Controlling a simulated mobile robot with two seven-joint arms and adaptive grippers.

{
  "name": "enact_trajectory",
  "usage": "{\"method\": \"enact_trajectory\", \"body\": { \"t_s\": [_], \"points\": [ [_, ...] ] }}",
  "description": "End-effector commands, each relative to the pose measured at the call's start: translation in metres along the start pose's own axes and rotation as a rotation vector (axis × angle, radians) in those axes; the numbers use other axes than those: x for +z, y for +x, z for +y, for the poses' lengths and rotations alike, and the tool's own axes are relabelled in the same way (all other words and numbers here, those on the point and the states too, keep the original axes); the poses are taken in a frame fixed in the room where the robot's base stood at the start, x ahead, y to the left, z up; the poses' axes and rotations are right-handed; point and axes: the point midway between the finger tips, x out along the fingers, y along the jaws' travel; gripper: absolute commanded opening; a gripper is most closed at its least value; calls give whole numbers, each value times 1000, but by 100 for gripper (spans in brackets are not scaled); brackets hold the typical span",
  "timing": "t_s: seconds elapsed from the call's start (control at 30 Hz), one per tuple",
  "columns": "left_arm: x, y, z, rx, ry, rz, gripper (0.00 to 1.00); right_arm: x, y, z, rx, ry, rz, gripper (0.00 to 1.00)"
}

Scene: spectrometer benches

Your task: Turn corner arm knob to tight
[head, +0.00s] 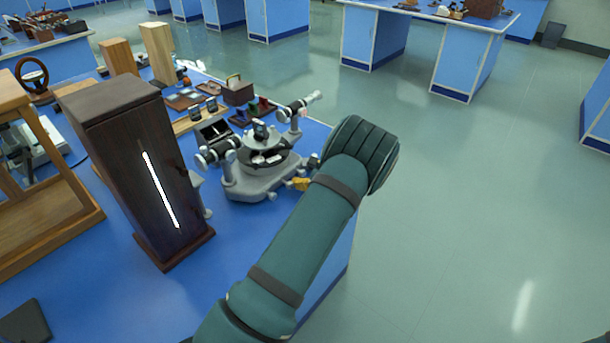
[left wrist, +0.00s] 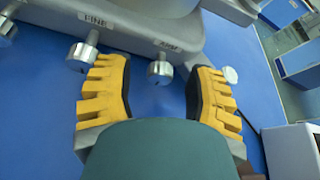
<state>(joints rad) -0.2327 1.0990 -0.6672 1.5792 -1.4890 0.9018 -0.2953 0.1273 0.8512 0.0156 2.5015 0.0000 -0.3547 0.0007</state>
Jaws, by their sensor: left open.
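The grey spectrometer (head: 262,165) stands on the blue bench, with its round table and telescope tubes. In the left wrist view its base edge carries a small silver knob (left wrist: 160,71) under a label that seems to read "ARM". A second silver knob (left wrist: 82,54) under a label "FINE" is to its left. My left gripper (left wrist: 157,97) is open, its yellow fingers on either side of the ARM knob's line, with a gap to each finger. In the head view a yellow finger (head: 301,184) shows beside the spectrometer base; my arm hides the rest. My right gripper is not in view.
A dark wooden lamp housing (head: 125,140) with a bright slit stands left of the spectrometer. Wooden blocks (head: 158,52) and small boxes (head: 239,92) fill the bench behind. The floor (head: 470,200) to the right is clear.

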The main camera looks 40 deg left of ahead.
Motion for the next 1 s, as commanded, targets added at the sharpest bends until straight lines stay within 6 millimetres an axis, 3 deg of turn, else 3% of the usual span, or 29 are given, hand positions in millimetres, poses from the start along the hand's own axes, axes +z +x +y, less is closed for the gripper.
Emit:
{"method": "enact_trajectory", "body": {
  "t_s": [0.23,0.27,0.4,0.73,1.0],
  "points": [
    [0,0,0,0,0,0,54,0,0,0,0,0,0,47],
    [0,0,0,0,0,0,50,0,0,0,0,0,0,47],
    [0,0,0,0,0,0,0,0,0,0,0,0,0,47],
    [1,0,0,8,20,0,0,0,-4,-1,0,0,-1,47],
    [3,0,-2,60,142,-2,0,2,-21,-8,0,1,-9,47]
  ]
}}
